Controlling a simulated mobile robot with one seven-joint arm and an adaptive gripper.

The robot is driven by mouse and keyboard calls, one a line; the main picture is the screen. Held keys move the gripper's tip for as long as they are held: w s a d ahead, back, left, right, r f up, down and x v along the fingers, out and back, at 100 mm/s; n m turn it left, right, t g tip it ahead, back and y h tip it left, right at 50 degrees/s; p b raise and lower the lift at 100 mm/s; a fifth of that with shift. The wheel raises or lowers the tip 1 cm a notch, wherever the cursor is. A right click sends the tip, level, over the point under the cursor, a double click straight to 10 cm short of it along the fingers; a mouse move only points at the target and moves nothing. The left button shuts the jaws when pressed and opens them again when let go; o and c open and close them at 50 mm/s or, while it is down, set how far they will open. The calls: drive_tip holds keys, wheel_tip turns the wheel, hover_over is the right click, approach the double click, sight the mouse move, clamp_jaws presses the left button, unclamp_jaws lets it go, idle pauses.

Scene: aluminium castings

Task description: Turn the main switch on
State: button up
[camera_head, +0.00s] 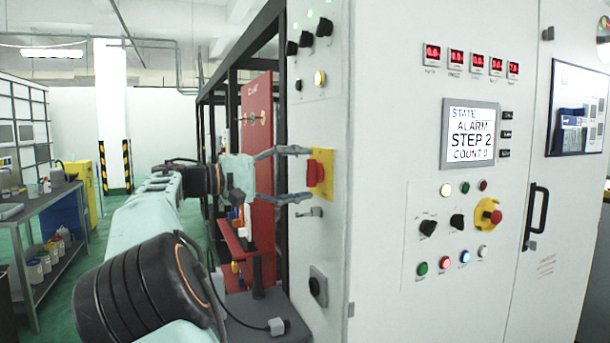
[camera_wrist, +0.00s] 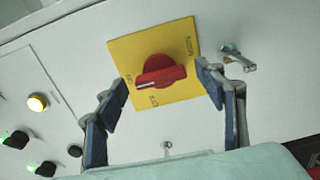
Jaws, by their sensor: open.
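The main switch (camera_wrist: 158,76) is a red rotary knob on a square yellow plate (camera_wrist: 182,47) on the grey cabinet's side. The knob's white mark lies nearly level in the wrist view, towards its left end. The lettering on the plate is too small to read surely. The switch also shows in the head view (camera_head: 315,173). My gripper (camera_wrist: 165,92) is open and empty, with one finger on each side of the knob and apart from it. In the head view, my gripper (camera_head: 305,174) reaches the cabinet side from the left, its fingertips close to the plate.
A metal latch handle (camera_wrist: 238,58) sits right of the plate in the wrist view. Black knobs (camera_wrist: 15,140) and a lit yellow button (camera_wrist: 38,102) are at left.

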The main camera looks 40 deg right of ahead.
drive_tip(key=v, duration=1.1)
drive_tip(key=shift+s, duration=0.1)
